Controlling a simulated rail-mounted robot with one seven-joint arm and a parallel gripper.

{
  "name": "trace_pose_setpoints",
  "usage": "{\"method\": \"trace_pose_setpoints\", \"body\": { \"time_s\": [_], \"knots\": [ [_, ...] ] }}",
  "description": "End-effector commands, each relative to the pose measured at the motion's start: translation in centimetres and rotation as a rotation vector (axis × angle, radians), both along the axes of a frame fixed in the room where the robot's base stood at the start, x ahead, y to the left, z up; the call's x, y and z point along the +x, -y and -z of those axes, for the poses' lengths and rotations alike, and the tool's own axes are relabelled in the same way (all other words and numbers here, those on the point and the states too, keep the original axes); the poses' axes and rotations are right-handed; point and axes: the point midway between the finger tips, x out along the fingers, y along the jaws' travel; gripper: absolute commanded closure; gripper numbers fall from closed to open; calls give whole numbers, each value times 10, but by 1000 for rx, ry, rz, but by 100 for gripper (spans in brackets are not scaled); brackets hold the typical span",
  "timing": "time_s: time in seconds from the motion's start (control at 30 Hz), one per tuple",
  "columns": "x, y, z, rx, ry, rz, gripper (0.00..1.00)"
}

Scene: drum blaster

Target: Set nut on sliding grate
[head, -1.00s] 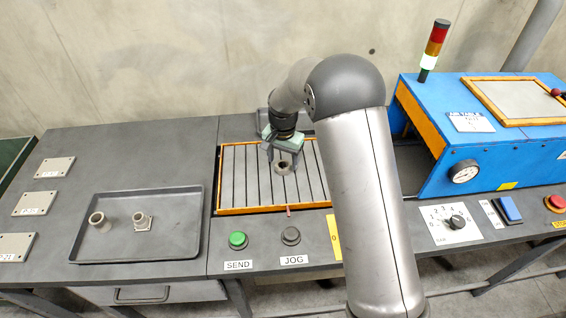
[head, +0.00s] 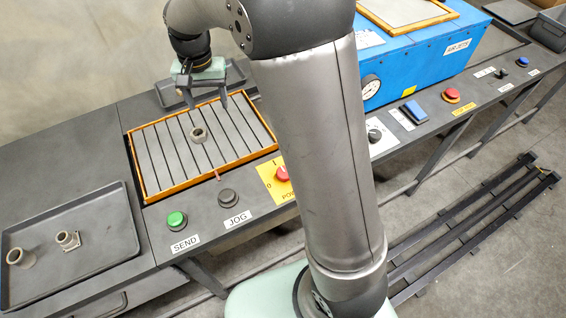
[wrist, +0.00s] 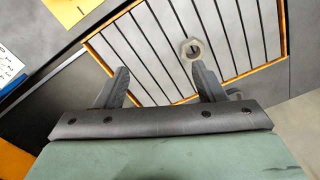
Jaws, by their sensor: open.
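The nut (head: 198,135), a grey-brown ring, rests on the slats of the sliding grate (head: 160,165), which has an orange frame. The nut also shows in the wrist view (wrist: 191,50), apart from my gripper, a little beyond the tip of the right finger. My gripper (head: 207,104) is open and empty above the back part of the grate. In the wrist view its two fingers (wrist: 160,80) are spread wide with nothing between them but the grate and the surface behind. Nothing hides the nut.
A dark tray (head: 100,215) at left holds two fittings (head: 68,240). A green SEND button (head: 176,219), a dark JOG button (head: 228,196) and a red knob (head: 282,174) line the front. A blue machine (head: 430,60) stands right of the grate. Another tray (head: 172,97) lies behind it.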

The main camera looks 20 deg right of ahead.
Motion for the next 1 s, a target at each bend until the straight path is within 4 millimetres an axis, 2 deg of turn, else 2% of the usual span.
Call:
{"method": "trace_pose_setpoints", "body": {
  "time_s": [0.03, 0.1, 0.17, 0.2, 0.3, 0.43, 0.5, 0.6, 0.87, 0.97, 1.0],
  "knots": [
    [-29, 21, -14, 3, 10, -26, 37],
    [-72, 45, -23, 5, 14, -82, 37],
    [-110, 62, -26, 4, 21, -130, 37],
    [-135, 73, -25, 4, 22, -161, 37],
    [-190, 92, -19, 0, 30, -229, 37],
    [-240, 104, -6, -6, 34, -293, 37],
    [-255, 108, -1, -7, 33, -314, 37],
    [-266, 110, 3, -8, 33, -328, 37],
    [-267, 110, 4, -8, 32, -331, 37],
    [-267, 110, 4, -8, 32, -331, 59],
    [-267, 110, 4, -8, 32, -330, 64]
  ]
}}
